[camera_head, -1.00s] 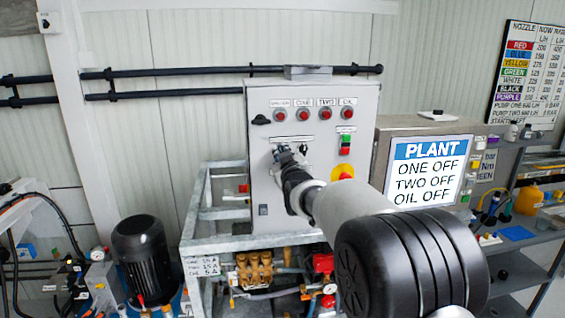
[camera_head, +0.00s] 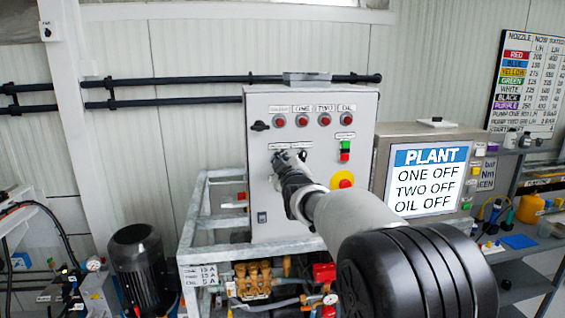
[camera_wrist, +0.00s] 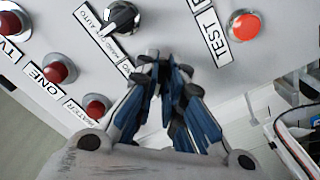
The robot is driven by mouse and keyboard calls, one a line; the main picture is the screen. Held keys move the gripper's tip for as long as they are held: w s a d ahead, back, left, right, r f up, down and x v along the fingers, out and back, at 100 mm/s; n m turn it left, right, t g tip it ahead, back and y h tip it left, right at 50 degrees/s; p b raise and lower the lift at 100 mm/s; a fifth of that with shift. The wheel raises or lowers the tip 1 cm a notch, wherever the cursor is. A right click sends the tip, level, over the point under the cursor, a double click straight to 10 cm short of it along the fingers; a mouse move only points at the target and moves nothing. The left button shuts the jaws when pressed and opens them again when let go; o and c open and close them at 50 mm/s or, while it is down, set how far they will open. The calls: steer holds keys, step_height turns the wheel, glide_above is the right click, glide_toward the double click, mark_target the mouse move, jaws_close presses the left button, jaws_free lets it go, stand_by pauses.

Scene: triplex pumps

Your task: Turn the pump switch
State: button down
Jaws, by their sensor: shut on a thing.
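The grey pump control panel (camera_head: 325,205) stands upright in the middle of the head view. My gripper (camera_head: 285,158) reaches its front face below the row of red lamps. In the wrist view my gripper (camera_wrist: 165,72) has its fingers closed together against the panel, shut on the pump switch. The fingers hide the switch, so its angle cannot be told. A second black rotary switch (camera_wrist: 122,18), with a hand/auto label, is beside the fingertips and apart from them. The plant screen (camera_head: 428,180) reads ONE OFF, TWO OFF, OIL OFF.
Red lamps (camera_wrist: 58,71) and a red TEST button (camera_wrist: 243,27) are near the fingers. A green and red button pair (camera_head: 345,150) and a yellow-ringed stop button (camera_head: 342,180) are to the right. A metal frame (camera_head: 195,215) surrounds the panel's base.

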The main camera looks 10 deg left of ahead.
steer(key=shift+r, duration=0.1)
steer(key=c, duration=1.7)
jaws_free()
steer(key=v, duration=1.2)
